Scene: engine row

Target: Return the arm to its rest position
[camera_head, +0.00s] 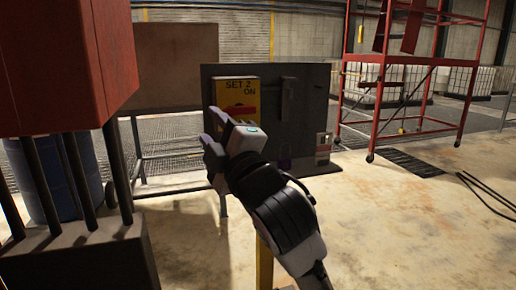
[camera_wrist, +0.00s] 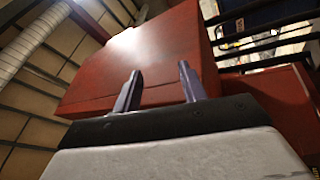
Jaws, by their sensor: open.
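My gripper (camera_head: 212,132) is raised in the middle of the head view, in front of a dark panel with a yellow plate (camera_head: 238,92) marked "SET 2 ON". In the wrist view my gripper (camera_wrist: 158,88) shows two purple-grey fingers standing apart, with nothing between them. A large red block (camera_wrist: 145,50) fills the view behind the fingers; I cannot tell how far it is from them. My arm comes up from the lower right of the head view.
A red box on dark posts (camera_head: 70,60) stands close at the left, with a blue drum (camera_head: 62,175) behind it. A red wheeled scaffold (camera_head: 415,85) stands at the back right. Dark cables (camera_head: 490,195) lie on the right. The concrete floor (camera_head: 400,230) is open at the lower right.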

